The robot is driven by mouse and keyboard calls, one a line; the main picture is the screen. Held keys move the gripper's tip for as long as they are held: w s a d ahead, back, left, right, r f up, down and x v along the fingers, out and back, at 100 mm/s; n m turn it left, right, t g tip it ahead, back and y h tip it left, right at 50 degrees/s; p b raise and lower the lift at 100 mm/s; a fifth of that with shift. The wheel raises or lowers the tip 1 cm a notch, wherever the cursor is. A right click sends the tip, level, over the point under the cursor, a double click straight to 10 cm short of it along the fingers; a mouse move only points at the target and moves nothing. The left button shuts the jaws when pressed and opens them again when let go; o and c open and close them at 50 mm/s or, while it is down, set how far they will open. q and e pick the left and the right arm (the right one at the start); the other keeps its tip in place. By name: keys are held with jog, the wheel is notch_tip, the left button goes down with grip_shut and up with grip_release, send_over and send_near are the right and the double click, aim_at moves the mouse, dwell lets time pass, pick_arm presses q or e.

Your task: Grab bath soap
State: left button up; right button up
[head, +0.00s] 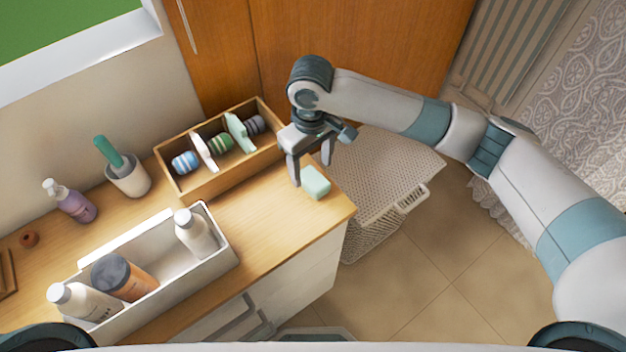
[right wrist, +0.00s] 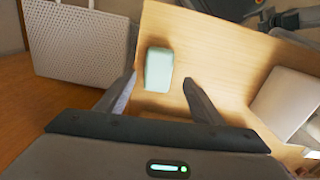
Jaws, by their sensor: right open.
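The bath soap (head: 314,182) is a pale mint-green block lying on the wooden counter (head: 265,215) near its right edge. It also shows in the right wrist view (right wrist: 159,69), ahead of the fingertips and between their lines. My right gripper (head: 311,175) is open and empty, pointing down just beside and above the soap. In the right wrist view its two fingers (right wrist: 160,82) are spread on either side, and I see no contact with the soap. My left gripper is not in view.
A wooden divided box (head: 222,187) with coloured rolls stands left of the gripper. A white bin (head: 232,262) of bottles stands nearer. A cup (head: 128,181) and a purple pump bottle (head: 76,206) are further left. A white perforated basket (head: 385,165) stands right of the counter.

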aim_at(312, 177)
jog(key=shift+f+p, duration=0.45)
jog(key=shift+f, duration=0.15)
notch_tip(312, 177, down, 3)
jog(key=shift+w+d+f+p, duration=0.1)
jog(key=shift+w+p, duration=0.05)
jog(key=shift+p, duration=0.45)
jog(key=shift+f, duration=0.4)
jog(key=c, duration=1.2)
jog(key=shift+r, duration=0.15)
jog(key=shift+r+b, duration=0.4)
jog(key=shift+r, duration=0.2)
notch_tip(312, 177, up, 2)
jog(key=shift+r+b, duration=0.15)
jog(key=shift+b, duration=0.4)
jog(key=s+d+r, duration=0.2)
jog(key=s, duration=0.1)
jog(key=s+d+r+b, duration=0.1)
jog(key=s+d+r, duration=0.2)
jog(key=s+d+r+b, duration=0.1)
jog(key=s+d+r, duration=0.1)
jog(key=s, duration=0.1)
jog(key=shift+d+r, duration=0.15)
jog(key=shift+d, duration=0.1)
